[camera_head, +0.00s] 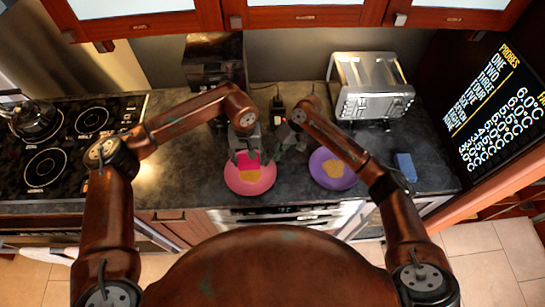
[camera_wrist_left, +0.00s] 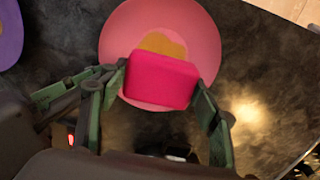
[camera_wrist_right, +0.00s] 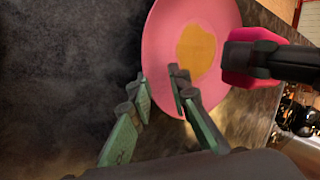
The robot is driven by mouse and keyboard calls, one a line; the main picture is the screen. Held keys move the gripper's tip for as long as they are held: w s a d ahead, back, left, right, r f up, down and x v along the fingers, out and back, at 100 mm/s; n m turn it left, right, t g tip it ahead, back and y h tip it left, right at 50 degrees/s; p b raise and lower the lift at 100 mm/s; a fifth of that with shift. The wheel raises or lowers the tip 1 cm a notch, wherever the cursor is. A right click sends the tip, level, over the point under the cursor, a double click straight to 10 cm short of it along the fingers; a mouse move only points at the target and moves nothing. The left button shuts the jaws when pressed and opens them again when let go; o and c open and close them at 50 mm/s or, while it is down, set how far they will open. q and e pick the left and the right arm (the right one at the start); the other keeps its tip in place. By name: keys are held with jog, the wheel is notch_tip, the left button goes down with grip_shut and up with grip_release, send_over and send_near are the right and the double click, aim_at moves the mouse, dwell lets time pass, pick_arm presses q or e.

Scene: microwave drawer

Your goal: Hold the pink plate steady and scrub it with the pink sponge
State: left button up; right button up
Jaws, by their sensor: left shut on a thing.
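The pink plate (camera_head: 262,187) lies on the dark counter with a yellow-brown stain on it. It also shows in the left wrist view (camera_wrist_left: 122,38) and the right wrist view (camera_wrist_right: 160,55). My left gripper (camera_wrist_left: 155,85) is shut on the pink sponge (camera_wrist_left: 160,84) and holds it over the plate's far part, beside the stain. The sponge also shows in the right wrist view (camera_wrist_right: 238,66); whether it touches the plate I cannot tell. My right gripper (camera_wrist_right: 155,85) is open at the plate's rim, with the rim seen between its fingertips, not clasped.
A purple plate (camera_head: 325,180) with a similar stain lies to the right, near the pink one. A blue sponge (camera_head: 405,167) lies further right. A toaster (camera_head: 370,85) and a dark appliance (camera_head: 213,62) stand behind. A stovetop with a kettle (camera_head: 35,118) is at left.

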grip_shut()
jog(key=shift+o, duration=1.4)
grip_release()
grip_shut()
